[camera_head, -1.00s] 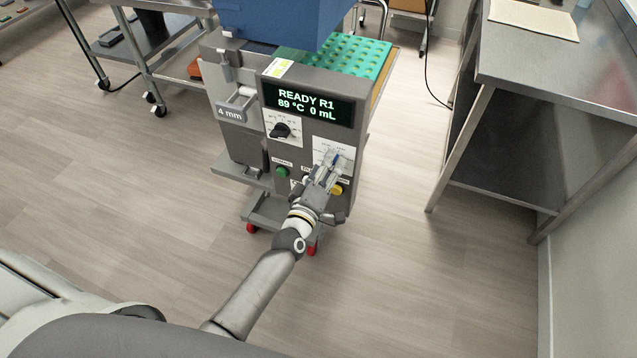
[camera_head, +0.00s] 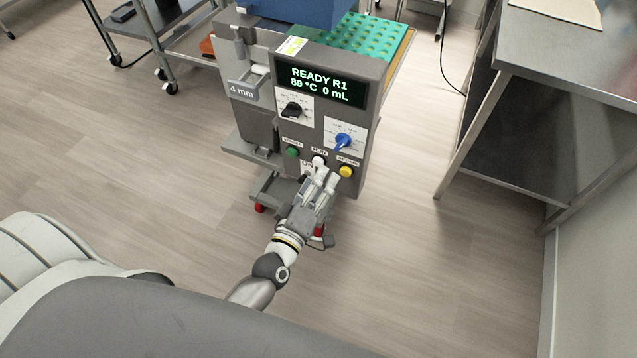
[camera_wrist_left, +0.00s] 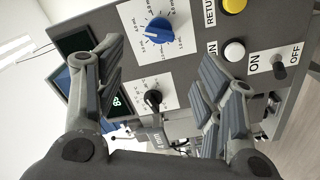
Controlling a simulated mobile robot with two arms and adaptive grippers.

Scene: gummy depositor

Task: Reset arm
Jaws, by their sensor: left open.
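My left gripper (camera_head: 322,182) is in front of the lower part of the depositor's control panel (camera_head: 320,125), below the blue knob (camera_head: 343,140). In the left wrist view the gripper (camera_wrist_left: 160,85) is open, its fingers spread wide with nothing between them. The blue knob (camera_wrist_left: 159,30) and the black knob (camera_wrist_left: 152,98) show beyond the fingers, apart from them. A white button (camera_wrist_left: 234,50), a yellow button (camera_wrist_left: 234,5) and an ON/OFF toggle (camera_wrist_left: 280,70) also show. The display (camera_head: 319,83) reads "READY R1, 89 °C 0 mL". My right gripper is not in view.
A steel table (camera_head: 570,60) stands at the right and a wheeled cart (camera_head: 170,50) at the back left.

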